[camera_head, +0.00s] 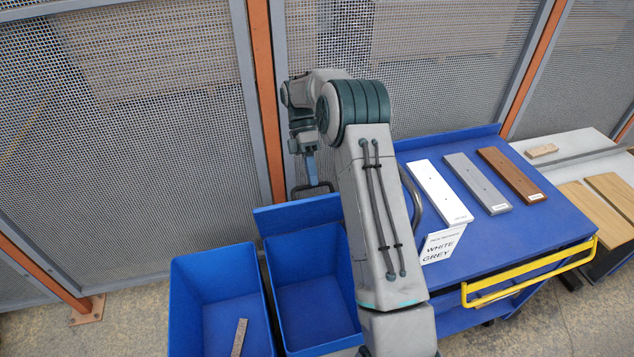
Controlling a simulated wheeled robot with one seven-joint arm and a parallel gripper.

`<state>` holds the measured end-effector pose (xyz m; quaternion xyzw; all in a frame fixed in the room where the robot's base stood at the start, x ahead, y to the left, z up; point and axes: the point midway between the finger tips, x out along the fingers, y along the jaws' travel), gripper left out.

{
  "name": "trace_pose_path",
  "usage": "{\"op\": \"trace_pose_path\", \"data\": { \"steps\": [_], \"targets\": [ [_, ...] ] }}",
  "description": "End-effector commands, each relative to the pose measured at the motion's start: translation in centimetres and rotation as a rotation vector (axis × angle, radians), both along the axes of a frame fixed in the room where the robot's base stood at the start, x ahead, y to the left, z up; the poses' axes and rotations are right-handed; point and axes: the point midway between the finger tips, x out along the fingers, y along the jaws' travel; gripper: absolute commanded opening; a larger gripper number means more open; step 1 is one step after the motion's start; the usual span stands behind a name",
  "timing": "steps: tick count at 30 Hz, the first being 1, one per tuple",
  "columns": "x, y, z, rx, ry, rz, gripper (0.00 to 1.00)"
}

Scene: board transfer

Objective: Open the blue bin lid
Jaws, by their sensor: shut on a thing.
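A dark handle (297,190) rises at the lid's top edge. My gripper (312,183) points down at this handle and is shut on it. My arm hides the right part of the bin and lid.
Another open blue bin (180,283) stands to the left with a small strip (239,338) inside. A blue cart (530,235) at right bears white, grey and brown boards, a sign and a yellow handle (530,271). Mesh fencing (130,120) stands close behind.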

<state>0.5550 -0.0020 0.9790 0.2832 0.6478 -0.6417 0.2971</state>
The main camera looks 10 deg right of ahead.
Motion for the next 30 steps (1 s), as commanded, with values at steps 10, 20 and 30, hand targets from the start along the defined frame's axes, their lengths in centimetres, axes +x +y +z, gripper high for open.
{"op": "trace_pose_path", "data": {
  "steps": [10,20,30],
  "targets": [
    [3.8,0.0,-0.3,0.0,-0.008,0.001,0.0],
    [5.1,0.0,-0.5,0.0,-0.002,0.0,0.0],
    [5.4,0.0,-0.9,0.0,0.003,-0.001,0.0]
  ]
}}
